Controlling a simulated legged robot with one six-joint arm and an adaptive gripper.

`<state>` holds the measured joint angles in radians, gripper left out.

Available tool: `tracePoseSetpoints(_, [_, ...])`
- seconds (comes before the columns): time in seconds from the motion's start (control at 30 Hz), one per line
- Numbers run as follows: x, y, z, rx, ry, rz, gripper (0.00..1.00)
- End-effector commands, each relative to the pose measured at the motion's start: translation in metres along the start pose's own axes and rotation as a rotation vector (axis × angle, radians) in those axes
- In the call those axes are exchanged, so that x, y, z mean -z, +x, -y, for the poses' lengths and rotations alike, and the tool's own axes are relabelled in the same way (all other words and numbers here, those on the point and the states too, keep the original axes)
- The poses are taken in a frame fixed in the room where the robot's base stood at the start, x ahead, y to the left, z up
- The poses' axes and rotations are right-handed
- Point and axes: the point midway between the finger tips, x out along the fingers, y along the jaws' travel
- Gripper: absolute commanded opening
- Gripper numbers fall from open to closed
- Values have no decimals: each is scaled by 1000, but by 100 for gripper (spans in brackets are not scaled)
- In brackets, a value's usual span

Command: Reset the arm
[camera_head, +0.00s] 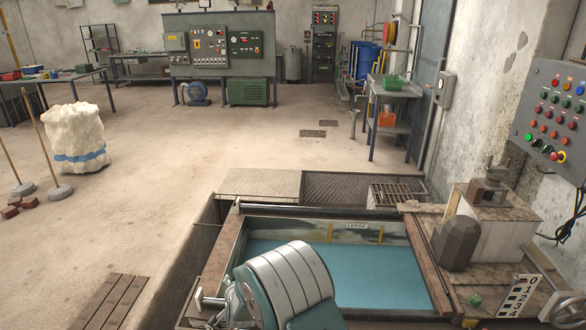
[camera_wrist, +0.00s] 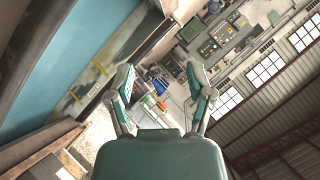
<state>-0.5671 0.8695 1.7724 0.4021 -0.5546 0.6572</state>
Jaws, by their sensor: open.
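My gripper (camera_wrist: 160,88) shows in the wrist view with its two fingers spread apart. Nothing is between them, and only the distant room shows in the gap. In the head view, the rounded teal and white part of my arm (camera_head: 287,287) is at the bottom centre, in front of the blue-floored tank (camera_head: 380,272). I cannot make out the fingers there. The wrist view is strongly tilted, with the tank (camera_wrist: 95,45) at upper left and the roof at lower right.
The tank's rusty rim (camera_head: 214,262) runs left of my arm. A grey motor (camera_head: 456,242) and a button panel (camera_head: 550,115) stand at right. A white sack (camera_head: 76,140) and a wooden pallet (camera_head: 110,303) are at left. The floor between them and the back wall is mostly clear.

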Motion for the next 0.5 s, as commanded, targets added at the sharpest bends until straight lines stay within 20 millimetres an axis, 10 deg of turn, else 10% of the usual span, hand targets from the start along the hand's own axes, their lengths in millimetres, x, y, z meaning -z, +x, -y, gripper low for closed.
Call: tracePoseSetpoints(0.5, [121, -116, 28, -73, -152, 101, 68])
